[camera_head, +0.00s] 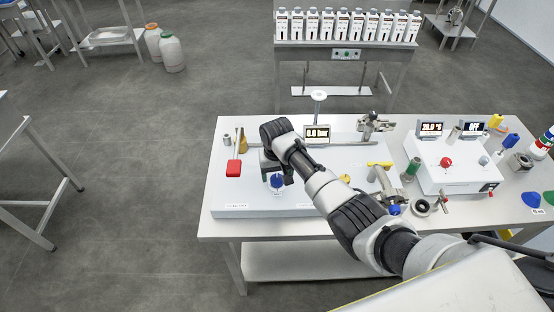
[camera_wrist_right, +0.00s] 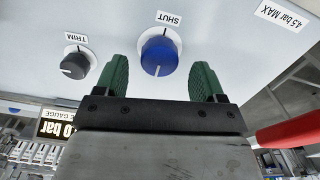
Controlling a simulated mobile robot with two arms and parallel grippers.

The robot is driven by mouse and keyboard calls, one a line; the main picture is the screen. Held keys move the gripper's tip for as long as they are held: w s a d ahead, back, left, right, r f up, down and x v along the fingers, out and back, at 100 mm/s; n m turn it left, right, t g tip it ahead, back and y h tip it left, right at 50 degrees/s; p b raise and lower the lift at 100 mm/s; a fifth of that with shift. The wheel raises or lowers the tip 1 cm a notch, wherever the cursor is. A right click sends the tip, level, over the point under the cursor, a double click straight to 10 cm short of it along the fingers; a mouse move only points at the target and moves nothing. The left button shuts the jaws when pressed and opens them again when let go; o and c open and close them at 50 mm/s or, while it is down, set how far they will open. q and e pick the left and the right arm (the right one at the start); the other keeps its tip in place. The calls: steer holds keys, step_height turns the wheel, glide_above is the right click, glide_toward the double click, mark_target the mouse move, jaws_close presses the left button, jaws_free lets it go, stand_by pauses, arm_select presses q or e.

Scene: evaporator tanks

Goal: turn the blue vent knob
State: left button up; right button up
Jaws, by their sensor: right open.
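The blue vent knob (camera_wrist_right: 160,54) stands on a pale panel below a label reading SHUT in the right wrist view. It also shows in the head view (camera_head: 277,181) just below my right gripper (camera_head: 272,172). In the wrist view my right gripper (camera_wrist_right: 159,82) is open, its two green fingers on either side of the knob's near edge with gaps to both. The fingertips do not visibly touch the knob. My left gripper is not in view.
A grey TRIM knob (camera_wrist_right: 76,64) sits left of the blue knob. A red handle (camera_head: 233,168) stands left of my gripper; a gauge display (camera_head: 318,133) is behind. A yellow handle (camera_head: 380,164) and white heater box (camera_head: 452,165) are to the right.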

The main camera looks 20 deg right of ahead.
mark_target(277, 178)
step_height(277, 178, up, 9)
steer(key=b, duration=0.1)
steer(key=shift+f, duration=0.15)
stand_by(0.4)
